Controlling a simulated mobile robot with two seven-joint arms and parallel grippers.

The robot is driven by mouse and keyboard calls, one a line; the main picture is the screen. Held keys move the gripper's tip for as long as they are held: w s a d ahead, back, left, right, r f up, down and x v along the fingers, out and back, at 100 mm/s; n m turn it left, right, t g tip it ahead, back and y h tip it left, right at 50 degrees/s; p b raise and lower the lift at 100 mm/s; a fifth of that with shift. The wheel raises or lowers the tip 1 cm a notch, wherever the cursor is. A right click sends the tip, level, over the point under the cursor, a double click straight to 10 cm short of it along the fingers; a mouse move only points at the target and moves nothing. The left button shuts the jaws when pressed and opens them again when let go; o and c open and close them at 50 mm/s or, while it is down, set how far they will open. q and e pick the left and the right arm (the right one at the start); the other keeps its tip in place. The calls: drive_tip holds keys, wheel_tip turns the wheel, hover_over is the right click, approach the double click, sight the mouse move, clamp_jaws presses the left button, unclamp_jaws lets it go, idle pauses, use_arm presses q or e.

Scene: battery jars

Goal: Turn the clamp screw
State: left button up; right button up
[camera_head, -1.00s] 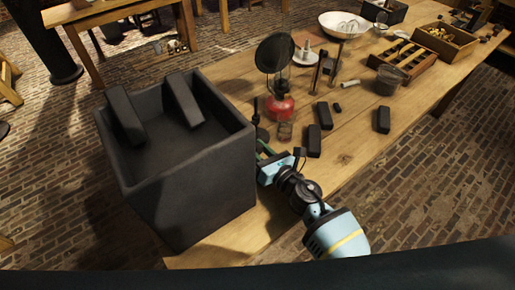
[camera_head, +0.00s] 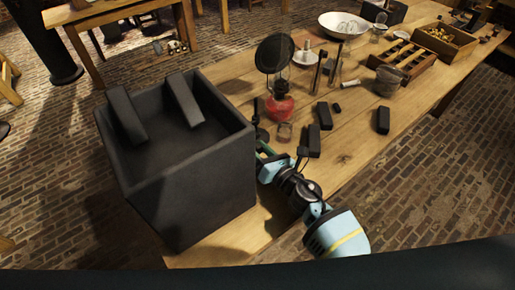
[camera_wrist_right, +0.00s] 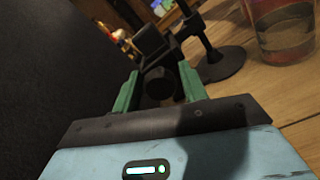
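The clamp screw (camera_wrist_right: 159,84) is a dark round knob on a black clamp block (camera_wrist_right: 150,42), seen end-on in the right wrist view. The clamp is beside a black stand with a round foot (camera_wrist_right: 222,64). My right gripper (camera_wrist_right: 160,88) has its green fingers on either side of the knob, which fills the gap between them, so it looks shut on it. In the head view my right gripper (camera_head: 263,151) is low beside the box's right wall, and the screw is hard to make out there. My left gripper is not in view.
A large dark open box (camera_head: 205,190) stands close left of the gripper. A red-based burner or lamp (camera_head: 279,106), a small glass jar (camera_head: 285,131) and black blocks (camera_head: 325,116) stand nearby. A glass (camera_wrist_right: 281,28) is close right. The table's front right is clear.

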drive_tip(key=shift+o, duration=0.8)
drive_tip(key=shift+v, duration=3.9)
